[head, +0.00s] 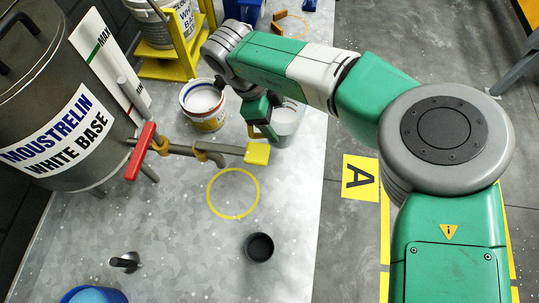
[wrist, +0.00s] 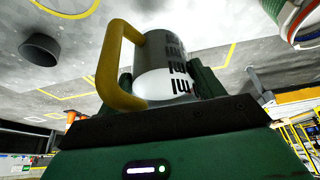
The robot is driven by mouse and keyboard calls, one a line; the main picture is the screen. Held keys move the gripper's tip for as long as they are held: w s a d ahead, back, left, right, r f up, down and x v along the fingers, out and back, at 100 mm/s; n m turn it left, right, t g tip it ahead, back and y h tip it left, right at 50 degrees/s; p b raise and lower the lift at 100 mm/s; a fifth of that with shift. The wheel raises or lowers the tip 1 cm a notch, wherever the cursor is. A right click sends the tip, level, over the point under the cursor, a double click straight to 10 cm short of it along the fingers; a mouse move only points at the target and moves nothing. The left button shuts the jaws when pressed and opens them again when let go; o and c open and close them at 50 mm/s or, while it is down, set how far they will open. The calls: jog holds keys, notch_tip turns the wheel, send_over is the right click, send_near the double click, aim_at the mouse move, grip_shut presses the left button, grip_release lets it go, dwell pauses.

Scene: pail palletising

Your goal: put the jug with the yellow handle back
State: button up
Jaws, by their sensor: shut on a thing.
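The jug with the yellow handle fills the middle of the wrist view. Its grey-white body (wrist: 160,52) bears black "ml" marks, and its yellow handle (wrist: 112,70) sticks out to the left. My gripper (wrist: 166,85) is shut on the jug body, one dark finger on each side.
An open pail (head: 203,108) with white content stands left of my gripper. A tank (head: 65,100) has a pipe with a red valve handle (head: 140,152) and yellow end (head: 257,153). A yellow ring (head: 233,216) on the bench is empty. A black cup (head: 259,247) stands nearer.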

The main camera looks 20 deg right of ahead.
jog(key=shift+r, duration=0.1)
notch_tip(320, 180, down, 10)
jog(key=b, duration=0.3)
dwell(0.3)
jog(key=o, duration=1.4)
jog(key=shift+f, duration=0.2)
jog(key=shift+c, duration=0.2)
jog(key=shift+r, duration=0.1)
jog(key=p+v, duration=0.3)
jog(key=v, duration=0.9)
